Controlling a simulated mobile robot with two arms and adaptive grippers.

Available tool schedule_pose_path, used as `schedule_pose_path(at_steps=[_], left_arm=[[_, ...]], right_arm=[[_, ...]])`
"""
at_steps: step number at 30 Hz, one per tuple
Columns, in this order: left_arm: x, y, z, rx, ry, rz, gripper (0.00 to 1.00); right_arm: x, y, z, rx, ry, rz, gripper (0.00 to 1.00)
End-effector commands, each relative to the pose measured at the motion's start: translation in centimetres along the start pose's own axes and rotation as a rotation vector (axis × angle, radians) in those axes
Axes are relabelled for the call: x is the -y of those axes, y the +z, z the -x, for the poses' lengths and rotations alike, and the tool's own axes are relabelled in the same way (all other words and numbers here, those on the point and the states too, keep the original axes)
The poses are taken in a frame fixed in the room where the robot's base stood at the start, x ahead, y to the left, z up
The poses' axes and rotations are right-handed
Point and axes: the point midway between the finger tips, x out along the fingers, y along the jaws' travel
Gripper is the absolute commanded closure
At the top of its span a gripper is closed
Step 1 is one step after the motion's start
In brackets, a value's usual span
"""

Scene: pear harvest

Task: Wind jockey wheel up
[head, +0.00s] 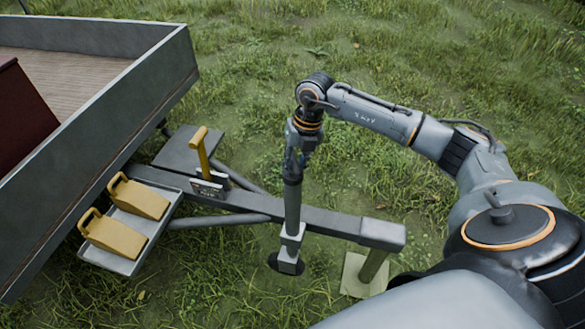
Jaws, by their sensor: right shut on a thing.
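The jockey wheel (292,208) is a grey upright tube at the drawbar (335,226), in the middle of the head view. A light grey clamp (291,243) surrounds it at the drawbar. A dark round part, seemingly the wheel (273,262), shows low down by the grass, mostly hidden behind the lower tube. My right gripper (294,165) points down at the top of the tube and is shut on the jockey wheel's top, seemingly its crank handle. The fingers hide the handle itself. My left gripper is out of view.
The drawbar's coupling end (383,234) is above a post on a pale plate (358,275). A yellow lever (201,150) rises from the drawbar. Two yellow chocks (138,198) sit in a grey tray (170,207) by the trailer bed (150,80). Open grass lies behind.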

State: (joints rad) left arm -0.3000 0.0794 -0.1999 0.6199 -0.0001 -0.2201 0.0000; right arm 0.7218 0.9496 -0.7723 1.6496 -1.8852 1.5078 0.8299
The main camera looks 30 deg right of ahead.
Motion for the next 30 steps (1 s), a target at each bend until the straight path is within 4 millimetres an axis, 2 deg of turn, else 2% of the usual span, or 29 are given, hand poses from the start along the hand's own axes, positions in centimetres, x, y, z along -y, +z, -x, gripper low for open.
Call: schedule_pose_path(at_steps=[21, 30], left_arm=[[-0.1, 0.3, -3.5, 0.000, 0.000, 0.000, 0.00], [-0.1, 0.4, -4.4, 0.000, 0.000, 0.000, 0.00]], right_arm=[[1.1, 0.6, 0.2, -0.126, -0.002, 0.663, 1.00], [1.4, 0.9, 0.4, -0.170, -0.002, 0.886, 1.00]])
